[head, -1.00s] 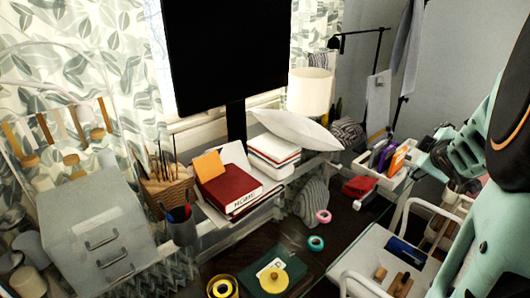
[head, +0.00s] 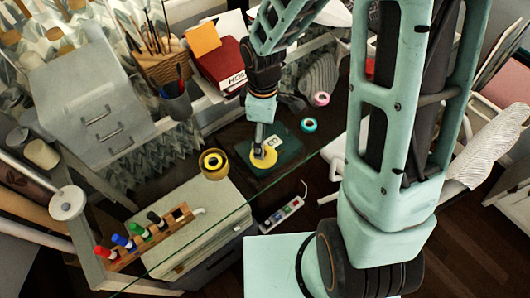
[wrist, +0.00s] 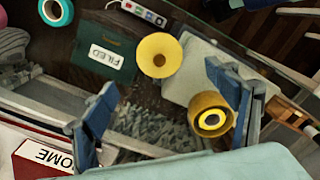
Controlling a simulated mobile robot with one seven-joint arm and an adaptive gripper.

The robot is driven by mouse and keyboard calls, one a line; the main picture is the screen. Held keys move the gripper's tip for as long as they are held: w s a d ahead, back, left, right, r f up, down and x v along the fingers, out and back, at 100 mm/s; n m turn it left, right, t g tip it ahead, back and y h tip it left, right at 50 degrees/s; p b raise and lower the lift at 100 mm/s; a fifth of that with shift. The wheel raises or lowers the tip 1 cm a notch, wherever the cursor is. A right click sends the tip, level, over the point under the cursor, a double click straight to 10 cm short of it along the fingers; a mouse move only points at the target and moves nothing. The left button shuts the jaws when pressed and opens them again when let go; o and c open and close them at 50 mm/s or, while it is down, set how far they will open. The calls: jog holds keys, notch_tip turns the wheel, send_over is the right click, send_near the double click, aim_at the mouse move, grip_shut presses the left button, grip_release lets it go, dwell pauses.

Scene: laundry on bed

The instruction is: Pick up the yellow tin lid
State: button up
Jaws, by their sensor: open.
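The yellow tin lid (head: 266,160) is a small round disc lying at the edge of a dark green box file (head: 285,150) with a white label. It shows whole in the wrist view (wrist: 160,55), with a darker spot at its centre. My gripper (head: 259,141) is above the lid and partly covers it in the head view. In the wrist view my gripper (wrist: 165,105) is open and empty, its two blue fingers wide apart. The lid lies beyond the fingertips, between them and toward the picture's top; I see no contact.
A yellow ring-shaped roll (head: 213,162) stands left of the lid, close to the right finger in the wrist view. A pale cabinet (head: 195,215) bears a marker rack (head: 150,238). A power strip (head: 283,212) and a teal tape roll (head: 309,125) are nearby.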

jog(key=shift+f, duration=4.4)
jog(key=c, duration=1.6)
jog(key=shift+s+f, duration=0.1)
jog(key=shift+c, duration=1.1)
